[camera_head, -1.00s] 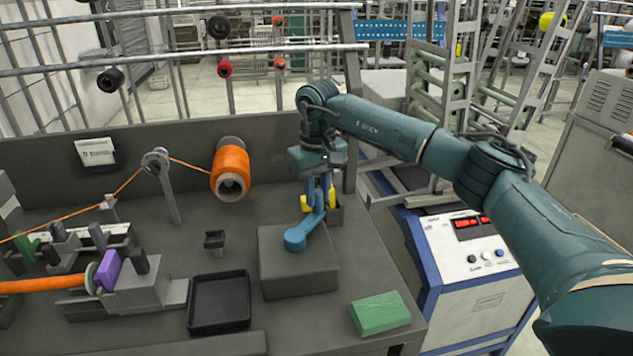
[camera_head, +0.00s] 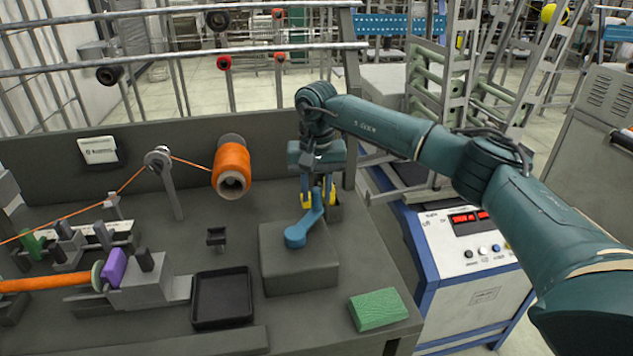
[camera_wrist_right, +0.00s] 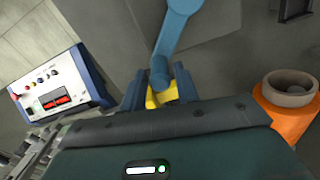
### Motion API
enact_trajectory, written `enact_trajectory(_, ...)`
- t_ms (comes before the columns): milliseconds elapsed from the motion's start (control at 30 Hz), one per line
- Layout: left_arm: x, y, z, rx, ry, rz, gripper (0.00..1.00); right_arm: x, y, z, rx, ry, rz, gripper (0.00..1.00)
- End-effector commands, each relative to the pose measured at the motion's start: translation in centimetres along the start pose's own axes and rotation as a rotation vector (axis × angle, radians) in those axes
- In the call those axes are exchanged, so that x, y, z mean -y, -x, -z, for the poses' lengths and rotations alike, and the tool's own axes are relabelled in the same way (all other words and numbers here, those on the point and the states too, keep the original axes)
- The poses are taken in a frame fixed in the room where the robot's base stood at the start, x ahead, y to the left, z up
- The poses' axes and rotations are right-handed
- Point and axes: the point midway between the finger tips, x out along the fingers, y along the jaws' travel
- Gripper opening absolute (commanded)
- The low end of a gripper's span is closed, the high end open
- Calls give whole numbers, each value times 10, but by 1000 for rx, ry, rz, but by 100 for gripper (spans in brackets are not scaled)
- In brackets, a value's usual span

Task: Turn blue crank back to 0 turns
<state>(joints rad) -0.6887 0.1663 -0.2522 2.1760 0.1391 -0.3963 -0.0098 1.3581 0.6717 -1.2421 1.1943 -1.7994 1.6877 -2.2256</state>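The blue crank (camera_head: 295,237) lies on top of a dark grey box (camera_head: 285,276) on the bench. Its arm points away and slightly right to an upright handle, which also shows in the right wrist view (camera_wrist_right: 161,68). My right gripper (camera_head: 318,197) points down over the handle, with a yellow-tipped finger on either side. In the right wrist view the yellow pads (camera_wrist_right: 160,97) sit close against the handle, so the gripper looks shut on it. My left gripper is not in view. The crank's shaft inside the box is hidden.
An orange thread spool (camera_head: 232,170) stands left of my right gripper. A black tray (camera_head: 221,322) and a green block (camera_head: 378,309) lie near the bench's front. A panel with red displays (camera_head: 468,218) stands at the right. A winding fixture (camera_head: 145,288) fills the left.

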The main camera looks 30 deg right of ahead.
Motion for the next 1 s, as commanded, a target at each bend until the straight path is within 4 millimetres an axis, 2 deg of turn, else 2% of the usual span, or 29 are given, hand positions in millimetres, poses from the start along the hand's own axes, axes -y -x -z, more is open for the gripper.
enact_trajectory(100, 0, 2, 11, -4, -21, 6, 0, 0, 2, 0, 2, -222, -2, 31)
enact_trajectory(233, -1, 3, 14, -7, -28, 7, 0, 0, 0, 0, 1, -358, -1, 31)
enact_trajectory(733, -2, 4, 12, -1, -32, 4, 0, 0, 0, 0, 0, -386, -1, 31)
enact_trajectory(1000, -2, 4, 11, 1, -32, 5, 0, 0, 0, 0, 0, -385, -1, 10)
